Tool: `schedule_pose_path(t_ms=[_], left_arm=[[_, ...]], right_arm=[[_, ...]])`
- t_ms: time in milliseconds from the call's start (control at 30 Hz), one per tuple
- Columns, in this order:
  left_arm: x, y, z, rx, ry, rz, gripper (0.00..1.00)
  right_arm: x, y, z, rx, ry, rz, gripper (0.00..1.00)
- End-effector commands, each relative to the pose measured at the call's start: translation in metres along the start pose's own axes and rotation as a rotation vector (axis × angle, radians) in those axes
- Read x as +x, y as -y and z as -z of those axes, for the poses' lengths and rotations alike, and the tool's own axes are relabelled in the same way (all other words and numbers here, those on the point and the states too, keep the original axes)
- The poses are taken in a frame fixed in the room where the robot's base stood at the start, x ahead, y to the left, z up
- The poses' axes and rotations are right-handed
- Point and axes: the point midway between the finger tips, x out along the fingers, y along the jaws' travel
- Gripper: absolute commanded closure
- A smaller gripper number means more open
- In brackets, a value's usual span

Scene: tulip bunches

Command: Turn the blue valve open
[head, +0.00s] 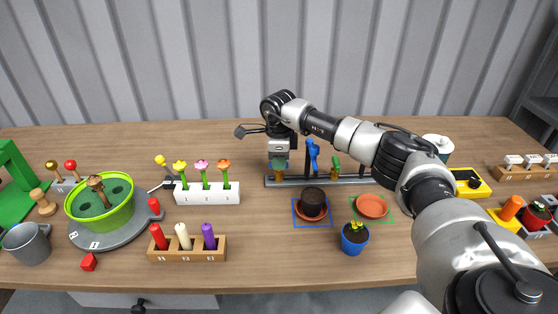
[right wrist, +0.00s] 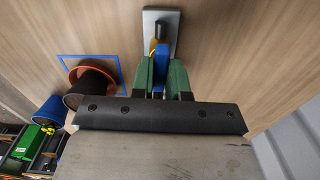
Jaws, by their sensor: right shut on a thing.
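A grey rail (head: 352,181) at the back of the table bears several upright fittings. My right gripper (head: 279,164) is over its left end, pointing down. In the right wrist view, its green fingers (right wrist: 161,78) are shut around a blue part, the blue valve (right wrist: 161,61), with a small yellow piece at its base. The fingers hide much of the valve in the head view. A taller blue piece (head: 313,153) stands just right of the gripper, and a green fitting (head: 336,165) stands farther right. My left gripper is not in view.
In front of the rail are a brown pot (head: 313,197) on a saucer in a blue square, an empty terracotta saucer (head: 372,206) and a blue pot (head: 354,239). A white block (head: 207,194) with flowers stands to the left. My right arm spans the right side.

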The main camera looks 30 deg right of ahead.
Motion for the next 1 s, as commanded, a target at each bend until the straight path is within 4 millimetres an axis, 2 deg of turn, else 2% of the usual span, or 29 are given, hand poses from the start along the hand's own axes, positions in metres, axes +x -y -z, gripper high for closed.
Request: schedule_pose_path(t_ms=[367, 400, 533, 833, 1000], left_arm=[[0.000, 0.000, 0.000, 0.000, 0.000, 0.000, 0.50], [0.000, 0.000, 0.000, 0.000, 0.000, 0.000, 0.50], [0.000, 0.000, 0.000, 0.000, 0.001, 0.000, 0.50], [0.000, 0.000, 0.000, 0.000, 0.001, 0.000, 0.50], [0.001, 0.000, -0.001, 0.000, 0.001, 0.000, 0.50]], right_arm=[[-0.002, 0.001, -0.001, -0.002, 0.006, 0.004, 1.00], [-0.002, 0.001, -0.001, -0.002, 0.006, 0.004, 0.81], [-0.002, 0.001, 0.000, -0.002, 0.004, 0.003, 0.61], [-0.002, 0.000, 0.000, -0.002, 0.002, 0.002, 0.60], [-0.021, 0.001, -0.001, -0.002, 0.005, 0.004, 0.60]])
